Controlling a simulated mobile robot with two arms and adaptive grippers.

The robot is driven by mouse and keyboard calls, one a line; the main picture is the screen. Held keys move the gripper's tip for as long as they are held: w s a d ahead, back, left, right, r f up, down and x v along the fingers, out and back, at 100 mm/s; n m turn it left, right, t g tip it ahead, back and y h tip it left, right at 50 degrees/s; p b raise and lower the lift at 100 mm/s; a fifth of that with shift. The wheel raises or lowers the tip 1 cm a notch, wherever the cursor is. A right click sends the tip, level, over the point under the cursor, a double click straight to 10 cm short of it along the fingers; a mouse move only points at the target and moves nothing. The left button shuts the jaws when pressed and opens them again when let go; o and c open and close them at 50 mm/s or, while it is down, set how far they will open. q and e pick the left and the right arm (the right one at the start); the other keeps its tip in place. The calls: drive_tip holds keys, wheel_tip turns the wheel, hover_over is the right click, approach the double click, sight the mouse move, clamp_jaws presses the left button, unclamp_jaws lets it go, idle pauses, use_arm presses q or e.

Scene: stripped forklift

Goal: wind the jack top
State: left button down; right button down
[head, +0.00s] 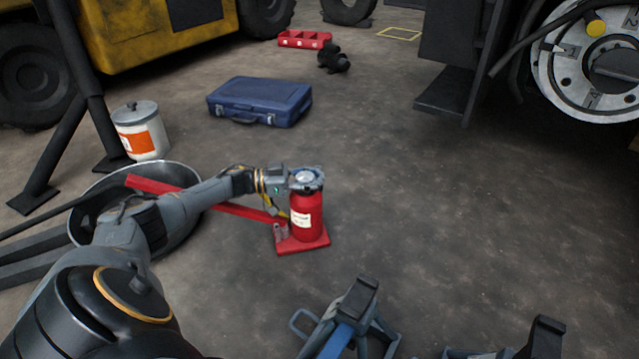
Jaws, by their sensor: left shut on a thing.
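A red bottle jack (306,221) stands upright on its flat red base on the concrete floor, in the middle of the head view. A pale label is on its front, and a long red handle (235,207) runs from its base up to the left. My left gripper (307,178) is at the top of the jack, shut on the jack top (304,176). The fingers partly hide the screw top. My right gripper is out of view.
Jack stands (357,305) stand at the front. A round metal pan (183,171) and a white bucket (142,133) are at left, under and behind my left arm. A blue case (260,100) lies behind the jack. Floor to the right is clear.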

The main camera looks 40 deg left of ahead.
use_arm(q)
drive_tip(key=shift+s+a+r+m+g+h, duration=0.1)
drive_tip(key=shift+m+g+h, duration=0.35)
drive_tip(key=shift+m+g, duration=0.1)
drive_tip(key=shift+a+r+m+g+h, duration=0.1)
drive_tip(key=shift+m+g+h, duration=0.35)
drive_tip(key=shift+m+g, duration=0.1)
drive_tip(key=shift+f+m+g, duration=0.1)
drive_tip(key=shift+m+g, duration=0.2)
drive_tip(key=shift+g, duration=0.1)
drive_tip(key=shift+s+d+m+g+h, duration=0.3)
drive_tip(key=shift+s+d+g+h, duration=0.1)
drive_tip(key=shift+g+h, duration=0.15)
drive_tip(key=c, duration=1)
unclamp_jaws()
drive_tip(key=shift+c, duration=0.2)
wheel_tip(320, 180, up, 10)
